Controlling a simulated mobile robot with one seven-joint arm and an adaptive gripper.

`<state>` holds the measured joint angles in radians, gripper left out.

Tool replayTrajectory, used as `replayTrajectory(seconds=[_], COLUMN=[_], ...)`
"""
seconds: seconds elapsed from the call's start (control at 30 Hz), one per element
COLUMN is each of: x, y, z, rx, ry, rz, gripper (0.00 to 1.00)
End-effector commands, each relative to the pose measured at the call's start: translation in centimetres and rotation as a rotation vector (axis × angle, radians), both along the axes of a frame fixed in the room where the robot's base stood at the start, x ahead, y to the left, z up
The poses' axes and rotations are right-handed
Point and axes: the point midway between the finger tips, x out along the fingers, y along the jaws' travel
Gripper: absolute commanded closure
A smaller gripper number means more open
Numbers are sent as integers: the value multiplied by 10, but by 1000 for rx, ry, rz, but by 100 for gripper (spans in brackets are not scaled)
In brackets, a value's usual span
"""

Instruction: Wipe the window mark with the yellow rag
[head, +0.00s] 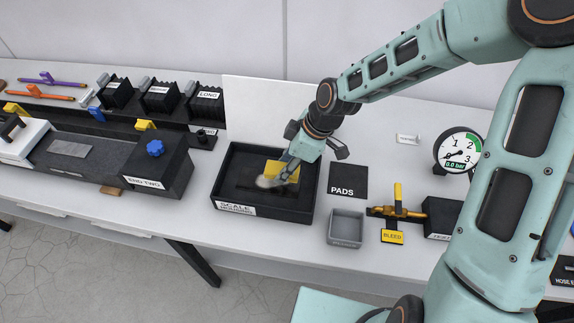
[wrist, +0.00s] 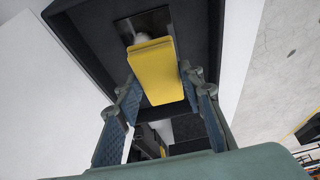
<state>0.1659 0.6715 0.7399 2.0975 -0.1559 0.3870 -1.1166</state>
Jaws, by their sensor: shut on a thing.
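The yellow rag (head: 279,168) is a folded block inside the black open box (head: 225,188) labelled SCALE in the head view. My gripper (head: 289,173) reaches down into this box and is shut on the rag. In the wrist view the rag (wrist: 153,72) sits between the two fingers of my gripper (wrist: 160,80). A pale whitish smudge, the window mark (head: 266,182), shows on the dark floor of the box beside the rag. In the wrist view part of the mark (wrist: 140,38) shows past the rag's far end on a dark pane (wrist: 155,21); the rag hides some of it. I cannot tell whether the rag touches the pane.
The box walls stand close around my gripper. To the right are a black PADS square (head: 348,179), a grey bin (head: 345,228), a brass valve (head: 398,212) labelled BLEED and a round gauge (head: 459,152).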

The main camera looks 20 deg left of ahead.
Motion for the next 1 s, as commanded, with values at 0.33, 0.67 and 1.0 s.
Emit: replayTrajectory(seconds=[0.33,0.67,1.0], x=[0,-2,-3], y=[0,23,24], z=[-46,-50,-49], rx=[1,0,0], ry=[1,-1,0], rz=[-1,0,-2], gripper=[84,84,84])
